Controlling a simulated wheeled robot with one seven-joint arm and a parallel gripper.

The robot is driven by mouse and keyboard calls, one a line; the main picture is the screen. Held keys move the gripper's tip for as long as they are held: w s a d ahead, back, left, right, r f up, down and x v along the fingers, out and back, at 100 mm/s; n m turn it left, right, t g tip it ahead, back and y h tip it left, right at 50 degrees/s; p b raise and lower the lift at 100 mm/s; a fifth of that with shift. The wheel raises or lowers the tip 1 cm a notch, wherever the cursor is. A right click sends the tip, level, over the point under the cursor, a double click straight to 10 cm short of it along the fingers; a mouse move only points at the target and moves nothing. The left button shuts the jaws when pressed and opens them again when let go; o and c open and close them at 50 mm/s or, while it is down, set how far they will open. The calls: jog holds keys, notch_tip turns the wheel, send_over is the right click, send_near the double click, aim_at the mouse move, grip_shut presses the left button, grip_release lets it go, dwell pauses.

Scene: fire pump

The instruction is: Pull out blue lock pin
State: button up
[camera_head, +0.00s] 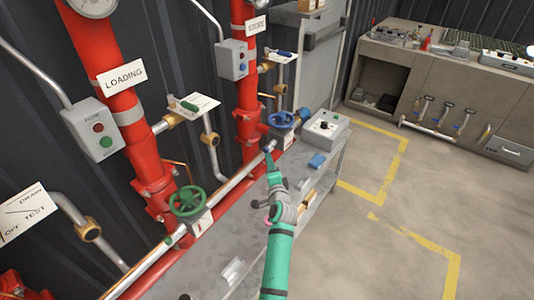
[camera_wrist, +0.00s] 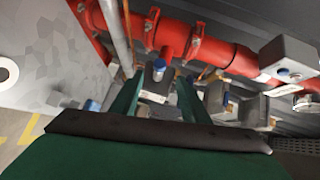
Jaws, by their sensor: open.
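A small blue-topped piece (camera_wrist: 159,66), which looks like the blue lock pin, shows in the wrist view between and just beyond my fingertips. It has a pale silvery part under the blue cap. My gripper (camera_wrist: 160,84) is open, with one green finger on each side of the line to it and nothing held. In the head view my gripper (camera_head: 269,153) reaches over the bench to the pipe below the blue handwheel (camera_head: 281,120). A bit of blue shows at the fingertips there, too small to tell apart from them. I cannot tell whether the fingers touch the pin.
Red vertical pipes (camera_head: 249,70) and a silver pipe (camera_head: 235,180) run along the wall side. A green handwheel (camera_head: 187,201) is at left. Open floor lies right.

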aim_at(267, 152)
jog(key=w, duration=0.3)
jog(key=w+f, duration=0.1)
jog(key=w, duration=0.2)
jog(key=w+a, duration=0.1)
jog(key=w, duration=0.2)
jog(key=shift+a+f, duration=0.1)
jog(key=shift+f, duration=0.1)
jog(key=shift+c, duration=0.4)
